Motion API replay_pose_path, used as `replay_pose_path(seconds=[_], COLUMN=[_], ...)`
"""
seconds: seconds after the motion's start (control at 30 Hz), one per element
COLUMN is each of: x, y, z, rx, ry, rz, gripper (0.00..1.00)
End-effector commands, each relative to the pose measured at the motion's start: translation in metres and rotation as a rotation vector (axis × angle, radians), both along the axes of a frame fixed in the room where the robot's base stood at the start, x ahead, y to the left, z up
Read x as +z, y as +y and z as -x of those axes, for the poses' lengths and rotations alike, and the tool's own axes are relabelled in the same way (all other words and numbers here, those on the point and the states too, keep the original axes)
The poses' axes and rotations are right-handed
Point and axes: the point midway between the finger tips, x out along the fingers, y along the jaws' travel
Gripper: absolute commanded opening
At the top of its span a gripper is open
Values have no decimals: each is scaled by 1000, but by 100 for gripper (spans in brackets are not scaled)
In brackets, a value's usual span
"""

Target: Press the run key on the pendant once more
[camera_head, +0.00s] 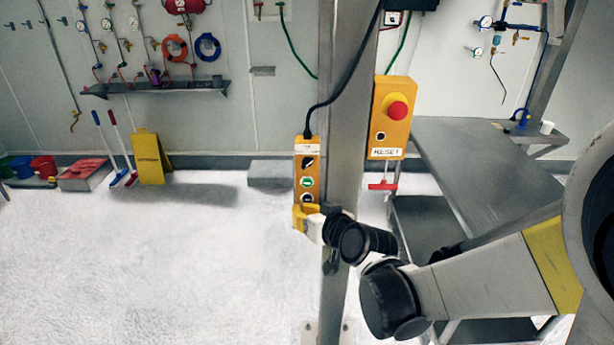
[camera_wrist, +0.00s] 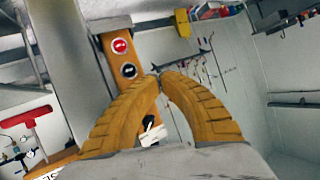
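The yellow pendant (camera_head: 299,172) hangs upright by a black cable beside the grey post in the head view. A black-and-white key (camera_head: 307,163), a green key (camera_head: 307,183) and a dark key (camera_head: 307,198) show on its face. My gripper (camera_head: 303,214), with yellow fingers, is at its lower end and hides that part. In the wrist view the pendant (camera_wrist: 108,61) appears inverted, with a red key (camera_wrist: 120,46) and a dark key (camera_wrist: 128,71). My gripper (camera_wrist: 160,77) is shut with nothing between its tips. The fingers cover the green key there; contact cannot be told.
A yellow box (camera_head: 390,142) with a red emergency button (camera_head: 397,110) and a RESET label is on the right of the post (camera_head: 345,120). A grey table (camera_head: 475,160) stands at right. A yellow floor sign (camera_head: 149,158) stands far left.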

Motion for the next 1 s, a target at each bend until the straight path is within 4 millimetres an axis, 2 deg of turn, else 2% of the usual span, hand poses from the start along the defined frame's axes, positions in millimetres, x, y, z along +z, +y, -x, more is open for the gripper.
replay_pose_path(seconds=[0.3, 0.5, 1.0], x=[0, 0, 0], y=[-2, -3, -3], z=[-46, -64, -71], rx=[-1, -1, -1], ry=[0, -1, 0], rz=[0, 0, 0], gripper=[0, 0, 0])
